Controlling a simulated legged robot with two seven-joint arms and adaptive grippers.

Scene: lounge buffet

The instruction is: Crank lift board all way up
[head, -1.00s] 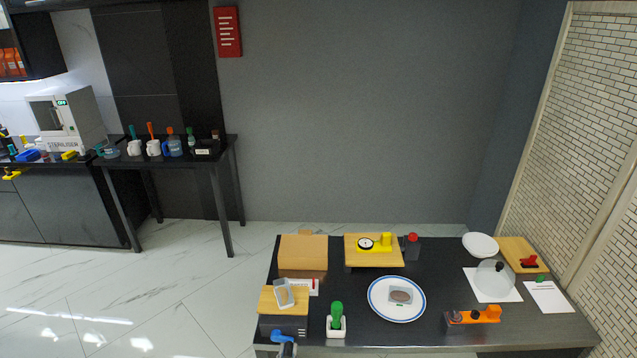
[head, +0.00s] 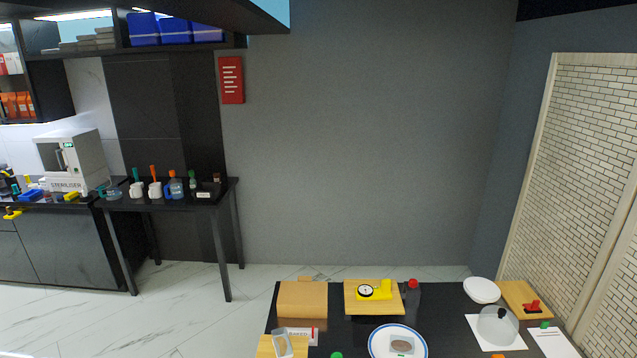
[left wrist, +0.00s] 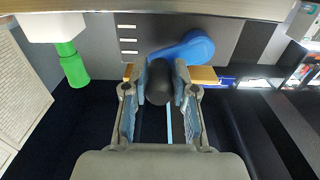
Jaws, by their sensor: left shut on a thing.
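In the left wrist view, my left gripper (left wrist: 159,72) is shut on the dark round knob (left wrist: 159,88) of a blue crank (left wrist: 190,48). The crank lies in front of a dark grey box face (left wrist: 220,30) with white marks. A strip of the wooden lift board (left wrist: 204,76) shows behind the crank. In the head view, the wooden board (head: 265,348) is at the bottom edge with a small grey framed piece (head: 283,344) on it. The crank and my left gripper are out of the head view. My right gripper is in no view.
A green-handled tool (left wrist: 72,65) in a white holder is left of the gripper in the wrist view. On the dark table are a wooden block (head: 302,300), a board with a yellow gauge (head: 375,292), a blue-rimmed plate (head: 374,350) and a white bowl (head: 481,290).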

